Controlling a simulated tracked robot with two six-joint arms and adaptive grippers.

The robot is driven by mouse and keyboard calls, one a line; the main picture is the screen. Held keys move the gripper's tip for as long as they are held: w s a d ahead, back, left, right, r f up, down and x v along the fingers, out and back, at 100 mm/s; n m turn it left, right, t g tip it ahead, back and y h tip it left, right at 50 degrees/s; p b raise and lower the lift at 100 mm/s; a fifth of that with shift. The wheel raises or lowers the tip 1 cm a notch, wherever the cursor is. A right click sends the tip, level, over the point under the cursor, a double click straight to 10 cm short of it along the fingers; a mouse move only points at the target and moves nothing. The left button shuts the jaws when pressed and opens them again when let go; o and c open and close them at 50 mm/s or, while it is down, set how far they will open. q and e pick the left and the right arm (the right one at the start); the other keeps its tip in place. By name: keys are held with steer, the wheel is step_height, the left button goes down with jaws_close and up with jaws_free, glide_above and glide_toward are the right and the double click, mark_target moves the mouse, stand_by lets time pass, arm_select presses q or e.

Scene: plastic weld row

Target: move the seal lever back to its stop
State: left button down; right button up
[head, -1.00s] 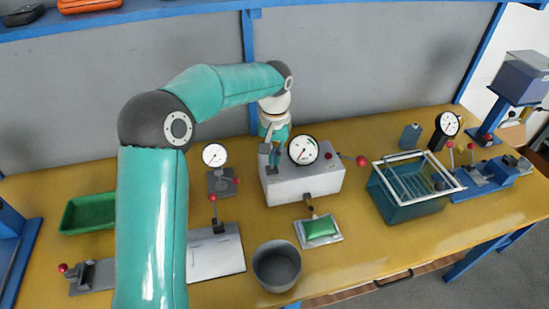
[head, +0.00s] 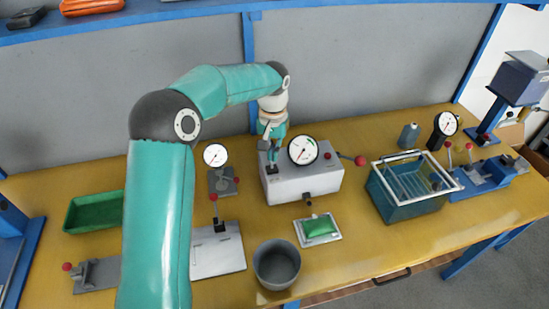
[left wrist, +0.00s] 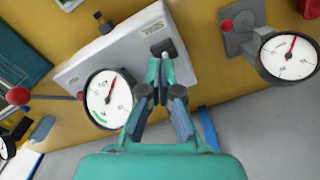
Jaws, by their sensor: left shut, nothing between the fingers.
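A pale grey box (head: 318,184) with a round white gauge (head: 302,150) stands mid-bench. A lever with a red ball (head: 361,160) sticks out from its right end; it also shows in the left wrist view (left wrist: 18,96). A dark block (head: 272,169) sits on the box's left end and shows in the left wrist view (left wrist: 162,47). My left gripper (head: 268,150) points down at the dark block. Its fingertips (left wrist: 159,64) are shut and empty, close to the block; contact is unclear. My right gripper is not in view.
A green pouch (head: 320,227) lies on a plate before the box. A grey pot (head: 277,263) stands in front. A clear teal tank (head: 405,207) is to the right. A smaller gauge (head: 215,155) stands left. Free bench lies between pot and tank.

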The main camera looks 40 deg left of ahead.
arm_select(q)
steer(key=shift+s+d, duration=0.1)
steer(key=shift+s+d+f+b, duration=0.1)
steer(key=shift+s+d+b, duration=0.1)
steer(key=shift+d+b, duration=0.15)
steer(key=shift+s+d, duration=0.1)
steer(key=shift+s, duration=0.05)
step_height(320, 180, up, 7)
steer(key=p, duration=0.6)
stand_by(0.4)
